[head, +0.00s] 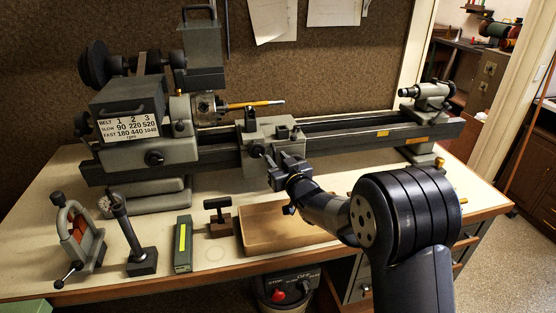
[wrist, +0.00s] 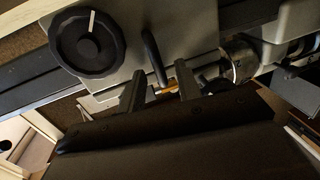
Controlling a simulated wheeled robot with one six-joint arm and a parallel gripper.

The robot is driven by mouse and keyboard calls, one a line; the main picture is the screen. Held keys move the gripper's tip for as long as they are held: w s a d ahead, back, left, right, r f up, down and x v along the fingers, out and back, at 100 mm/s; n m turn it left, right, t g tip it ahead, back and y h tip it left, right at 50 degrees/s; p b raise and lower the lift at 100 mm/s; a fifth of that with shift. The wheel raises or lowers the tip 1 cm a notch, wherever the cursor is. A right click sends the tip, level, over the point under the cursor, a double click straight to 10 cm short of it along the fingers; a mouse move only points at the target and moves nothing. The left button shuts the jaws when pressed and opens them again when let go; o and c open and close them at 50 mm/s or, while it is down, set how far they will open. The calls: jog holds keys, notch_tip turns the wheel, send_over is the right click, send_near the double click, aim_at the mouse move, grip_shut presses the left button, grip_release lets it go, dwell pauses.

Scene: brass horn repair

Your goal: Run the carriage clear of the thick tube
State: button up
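The carriage (head: 262,133) is a grey block on the lathe bed, right of the chuck (head: 207,107). My gripper (head: 278,172) is at the carriage's front. In the wrist view my gripper (wrist: 160,85) has its fingers apart, with the lower end of a dark lever (wrist: 154,58) between them; I cannot tell if they touch it. A black handwheel (wrist: 87,42) with a white mark is beside the lever.
The bed (head: 350,138) runs clear right of the carriage to the tailstock (head: 428,95).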

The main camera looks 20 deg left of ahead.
grip_shut()
dwell(0.3)
dwell(0.3)
